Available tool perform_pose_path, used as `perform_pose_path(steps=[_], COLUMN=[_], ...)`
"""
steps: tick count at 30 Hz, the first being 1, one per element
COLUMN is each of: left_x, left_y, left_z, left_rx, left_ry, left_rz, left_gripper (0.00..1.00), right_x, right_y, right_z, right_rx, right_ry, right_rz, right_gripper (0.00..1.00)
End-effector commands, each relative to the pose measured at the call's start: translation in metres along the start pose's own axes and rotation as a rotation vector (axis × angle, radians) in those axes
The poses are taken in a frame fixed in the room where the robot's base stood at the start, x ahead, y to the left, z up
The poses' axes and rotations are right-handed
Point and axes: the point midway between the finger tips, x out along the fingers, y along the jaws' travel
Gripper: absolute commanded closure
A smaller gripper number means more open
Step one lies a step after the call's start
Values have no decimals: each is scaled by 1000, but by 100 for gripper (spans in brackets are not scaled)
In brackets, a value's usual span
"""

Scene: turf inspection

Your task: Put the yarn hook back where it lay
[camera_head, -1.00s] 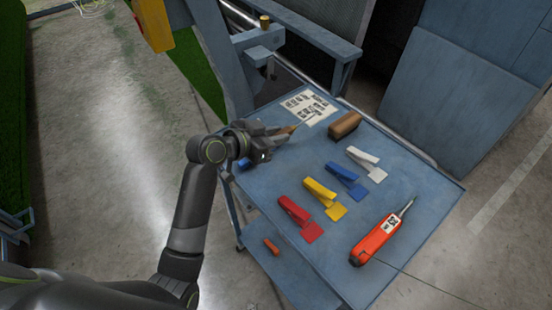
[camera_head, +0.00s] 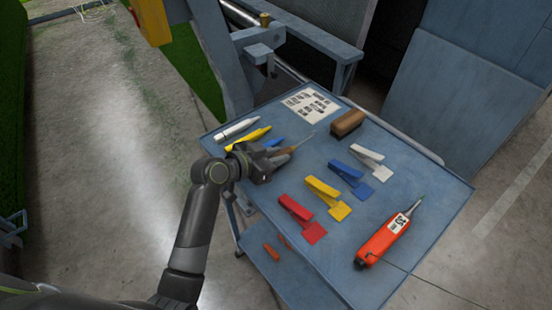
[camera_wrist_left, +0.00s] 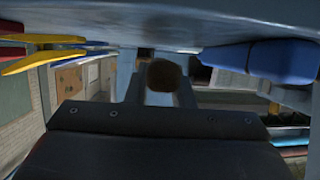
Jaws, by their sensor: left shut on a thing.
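The yarn hook (camera_head: 292,150) has a brown handle and a thin metal shaft pointing up and right. My left gripper (camera_head: 278,157) is shut on its handle at the left part of the blue cart top (camera_head: 385,150). The handle also shows as a round brown end in the left wrist view (camera_wrist_left: 163,75), between the dark fingers. I cannot tell whether the hook touches the cart top. The gripper hides part of the handle. My right gripper is not in view.
White (camera_head: 236,129), yellow (camera_head: 248,138) and blue (camera_head: 274,142) markers lie left of the hook. Red (camera_head: 302,218), yellow (camera_head: 328,197), blue (camera_head: 350,178) and white (camera_head: 370,161) clips lie right. A brown block (camera_head: 347,123), printed sheet (camera_head: 310,103) and orange tool (camera_head: 385,238) are also there.

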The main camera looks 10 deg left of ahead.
Motion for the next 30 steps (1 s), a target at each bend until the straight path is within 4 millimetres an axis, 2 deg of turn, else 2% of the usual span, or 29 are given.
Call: perform_pose_path(steps=[3,15,16,20,30], left_x=[5,7,7,7,6], left_y=[0,0,0,0,0], left_z=[12,18,17,17,14], left_rx=[-1,0,0,0,1], left_ry=[-1,1,0,0,0], left_rz=[0,0,0,0,-1], left_gripper=[100,100,76,59,57], right_x=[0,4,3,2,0], right_y=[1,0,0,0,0], right_z=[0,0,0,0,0], right_rx=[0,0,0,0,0], right_ry=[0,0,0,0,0], right_rz=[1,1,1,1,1], right_gripper=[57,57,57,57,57])
